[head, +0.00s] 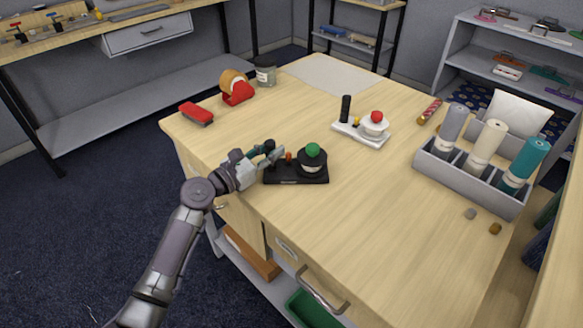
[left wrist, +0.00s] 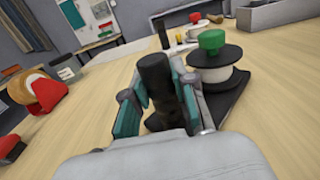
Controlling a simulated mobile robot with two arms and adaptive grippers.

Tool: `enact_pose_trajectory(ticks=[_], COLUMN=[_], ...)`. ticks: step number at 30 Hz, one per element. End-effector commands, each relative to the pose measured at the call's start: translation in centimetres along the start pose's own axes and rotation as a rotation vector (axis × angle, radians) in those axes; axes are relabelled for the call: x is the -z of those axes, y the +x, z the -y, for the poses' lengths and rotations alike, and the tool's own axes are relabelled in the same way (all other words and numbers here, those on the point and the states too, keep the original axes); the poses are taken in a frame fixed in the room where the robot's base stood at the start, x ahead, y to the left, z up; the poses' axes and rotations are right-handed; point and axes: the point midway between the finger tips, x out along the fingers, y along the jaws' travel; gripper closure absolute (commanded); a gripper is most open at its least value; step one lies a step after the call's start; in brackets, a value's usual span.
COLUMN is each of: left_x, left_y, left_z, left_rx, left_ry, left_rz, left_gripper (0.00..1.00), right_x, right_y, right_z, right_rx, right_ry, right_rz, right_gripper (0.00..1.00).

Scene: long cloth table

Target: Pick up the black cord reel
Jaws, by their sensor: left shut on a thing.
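The black cord reel (head: 308,177) is near the table's left front edge. It has a dark flat base, a small orange part and a spool with a green knob. My left gripper (head: 271,154) is at its left end. In the left wrist view, the teal fingers of my left gripper (left wrist: 160,92) are shut around the upright black handle of the black cord reel (left wrist: 228,88). The spool stands just to the right of the fingers. The base appears to rest on the table; I cannot tell whether there is a gap under it. My right gripper is out of view.
A white cord reel (head: 361,132) with a red knob stands behind. A red stapler-like item (head: 196,114), a red tape dispenser (head: 237,93) and a grey jar (head: 265,76) are at the far left. A grey rack (head: 469,181) holds rolls at right. The front middle table is clear.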

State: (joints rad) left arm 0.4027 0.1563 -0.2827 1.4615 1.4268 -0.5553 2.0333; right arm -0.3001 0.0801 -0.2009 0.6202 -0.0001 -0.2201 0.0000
Motion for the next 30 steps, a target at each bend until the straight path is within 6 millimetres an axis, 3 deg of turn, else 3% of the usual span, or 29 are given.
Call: enact_pose_trajectory(ticks=[15, 20, 24, 30], left_x=[-0.5, -2.1, -4.6, -7.4], left_y=[0.0, 0.0, 0.0, 1.4], left_z=[0.0, 0.0, 0.0, 4.4], left_rx=[0.000, 0.000, 0.000, 0.004], left_ry=[0.001, 0.002, 0.004, -0.003], left_rz=[0.002, 0.003, 0.005, 0.007], left_gripper=[1.00, 1.00, 1.00, 1.00], right_x=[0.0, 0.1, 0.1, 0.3], right_y=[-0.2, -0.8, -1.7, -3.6], right_z=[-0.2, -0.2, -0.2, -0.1], right_rx=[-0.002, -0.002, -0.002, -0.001], right_ry=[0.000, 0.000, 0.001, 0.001], right_rz=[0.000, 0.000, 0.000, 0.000], right_gripper=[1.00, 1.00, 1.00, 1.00])
